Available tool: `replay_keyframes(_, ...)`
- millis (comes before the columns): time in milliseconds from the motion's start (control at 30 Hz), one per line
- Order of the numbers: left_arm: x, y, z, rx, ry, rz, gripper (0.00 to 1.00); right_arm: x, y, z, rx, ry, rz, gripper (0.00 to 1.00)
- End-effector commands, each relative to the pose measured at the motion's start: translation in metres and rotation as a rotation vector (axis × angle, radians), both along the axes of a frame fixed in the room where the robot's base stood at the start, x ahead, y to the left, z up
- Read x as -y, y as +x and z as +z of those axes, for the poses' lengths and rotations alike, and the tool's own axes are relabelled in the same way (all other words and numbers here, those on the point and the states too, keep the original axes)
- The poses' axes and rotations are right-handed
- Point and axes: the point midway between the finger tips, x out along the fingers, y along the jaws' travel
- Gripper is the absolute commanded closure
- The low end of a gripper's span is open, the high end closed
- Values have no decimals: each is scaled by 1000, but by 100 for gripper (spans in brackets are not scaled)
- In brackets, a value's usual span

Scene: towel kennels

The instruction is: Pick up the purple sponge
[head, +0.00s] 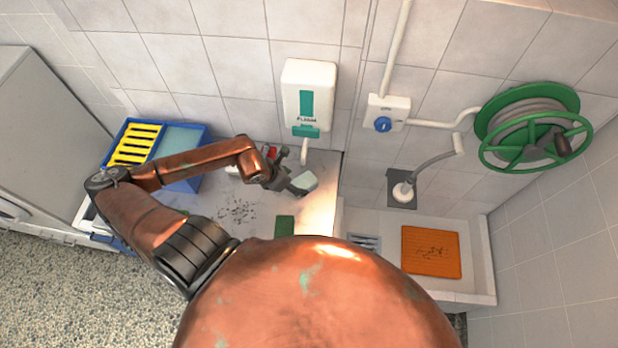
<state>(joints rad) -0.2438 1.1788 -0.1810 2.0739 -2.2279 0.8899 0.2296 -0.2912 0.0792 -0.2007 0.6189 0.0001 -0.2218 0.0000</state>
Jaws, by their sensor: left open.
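I see no purple sponge in the head view; it may be hidden behind my arm or my copper-coloured body. My left gripper (293,178) is open above the back right part of the grey counter (322,172). A pale grey-green block (305,182) shows right at its fingertips; I cannot tell whether they touch it. A small red item (270,152) shows just behind the gripper. A dark green pad (284,226) lies on the counter nearer to me, partly cut off by my body. My right gripper is out of view.
A white dispenser (308,90) hangs above the counter. At right are a sink (478,250) with an orange mat (430,251) and a green hose reel (530,125). Dark specks (237,209) mark the counter.

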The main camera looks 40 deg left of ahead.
Motion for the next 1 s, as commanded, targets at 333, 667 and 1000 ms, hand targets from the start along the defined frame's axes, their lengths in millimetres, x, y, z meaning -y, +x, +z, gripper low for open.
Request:
replay_keyframes(333, 3, 25, -34, 0, -3, 5, 33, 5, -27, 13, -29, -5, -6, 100)
replay_keyframes(667, 5, 35, -56, 0, 0, 4, 33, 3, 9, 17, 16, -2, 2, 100)
replay_keyframes(1000, 5, 34, -56, 0, 0, 4, 48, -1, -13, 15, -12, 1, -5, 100)
